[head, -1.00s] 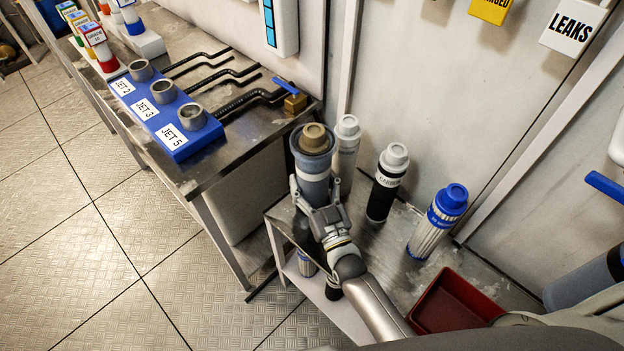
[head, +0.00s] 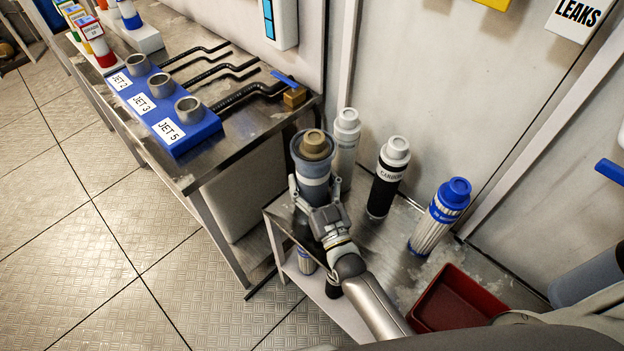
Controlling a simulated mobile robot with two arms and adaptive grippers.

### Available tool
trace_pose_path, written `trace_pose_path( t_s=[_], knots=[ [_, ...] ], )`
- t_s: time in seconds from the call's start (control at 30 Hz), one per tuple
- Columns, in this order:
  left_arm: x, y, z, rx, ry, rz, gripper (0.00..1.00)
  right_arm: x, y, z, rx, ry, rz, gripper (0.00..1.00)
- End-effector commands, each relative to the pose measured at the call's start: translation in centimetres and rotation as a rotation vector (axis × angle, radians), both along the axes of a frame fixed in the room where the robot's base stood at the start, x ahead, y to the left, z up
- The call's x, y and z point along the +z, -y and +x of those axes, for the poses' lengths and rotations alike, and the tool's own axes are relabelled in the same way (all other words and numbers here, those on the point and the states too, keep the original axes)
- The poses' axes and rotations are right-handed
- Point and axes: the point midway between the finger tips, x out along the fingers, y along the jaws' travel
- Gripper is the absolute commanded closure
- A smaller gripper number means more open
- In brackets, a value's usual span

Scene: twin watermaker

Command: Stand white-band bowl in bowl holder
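A grey-blue bowl (head: 313,163) with a pale band and a tan cartridge (head: 315,145) in its open top is upright at the small metal table's left end. My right gripper (head: 315,188) has its fingers around the bowl's sides, closed on it, with the arm coming from the lower right. The bowl's lower part is hidden behind the gripper, so I cannot tell whether it touches anything below. I cannot make out a bowl holder for certain. My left gripper is not in view.
On the small table (head: 385,238) stand a white-capped canister (head: 346,140), a black canister (head: 385,185) and a blue-capped filter (head: 440,215), close to the bowl's right. A red tray (head: 458,300) lies in front. A bench with a blue jet block (head: 190,130) stands left.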

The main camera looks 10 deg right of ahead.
Motion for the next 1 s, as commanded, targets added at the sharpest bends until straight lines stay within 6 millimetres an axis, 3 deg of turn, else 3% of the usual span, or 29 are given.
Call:
trace_pose_path(
  t_s=[0.13,0.37,0.57,1.0],
  knots=[
    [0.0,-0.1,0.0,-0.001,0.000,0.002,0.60,-0.1,0.0,0.0,0.000,-0.003,0.000,0.09],
    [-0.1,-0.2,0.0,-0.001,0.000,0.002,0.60,-0.2,0.0,0.0,0.000,-0.005,-0.001,0.09],
    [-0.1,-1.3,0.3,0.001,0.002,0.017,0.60,-0.7,0.1,-0.6,0.001,-0.013,-0.002,0.09],
    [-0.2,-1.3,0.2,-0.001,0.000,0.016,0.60,-2.6,1.1,-6.5,0.002,-0.025,-0.007,0.09]
  ],
)
